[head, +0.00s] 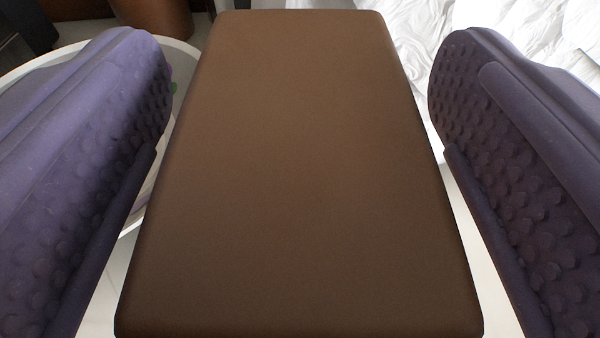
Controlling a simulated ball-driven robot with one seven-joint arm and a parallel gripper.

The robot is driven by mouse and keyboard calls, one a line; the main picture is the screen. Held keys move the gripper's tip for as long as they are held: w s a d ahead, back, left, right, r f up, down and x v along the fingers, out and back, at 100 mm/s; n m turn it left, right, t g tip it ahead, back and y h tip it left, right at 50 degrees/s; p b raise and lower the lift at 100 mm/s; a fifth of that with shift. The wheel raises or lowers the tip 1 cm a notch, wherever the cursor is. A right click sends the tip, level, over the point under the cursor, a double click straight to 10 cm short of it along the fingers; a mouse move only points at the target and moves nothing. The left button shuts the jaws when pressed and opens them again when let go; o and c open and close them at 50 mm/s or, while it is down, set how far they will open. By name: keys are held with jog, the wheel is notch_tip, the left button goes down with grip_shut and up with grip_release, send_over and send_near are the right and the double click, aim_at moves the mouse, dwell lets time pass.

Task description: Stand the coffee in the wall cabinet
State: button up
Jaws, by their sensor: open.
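A large brown box-shaped pack (300,170), which I take to be the coffee, fills the middle of the head view. Its face is plain, with rounded edges and no label showing. My gripper (300,115) is open, with one purple studded finger on each side of the pack. A gap shows between the pack and each finger, narrow on the left and wider at the upper right. The underside of the pack is hidden. No wall cabinet shows in this view.
A round glass-like rim (75,50) shows behind the left finger, on a white surface (474,215). White crumpled cloth (415,40) lies at the upper right. A brown rounded object (153,16) and dark furniture (30,25) stand at the upper left.

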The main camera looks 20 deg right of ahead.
grip_shut()
jog(key=shift+r, duration=0.1)
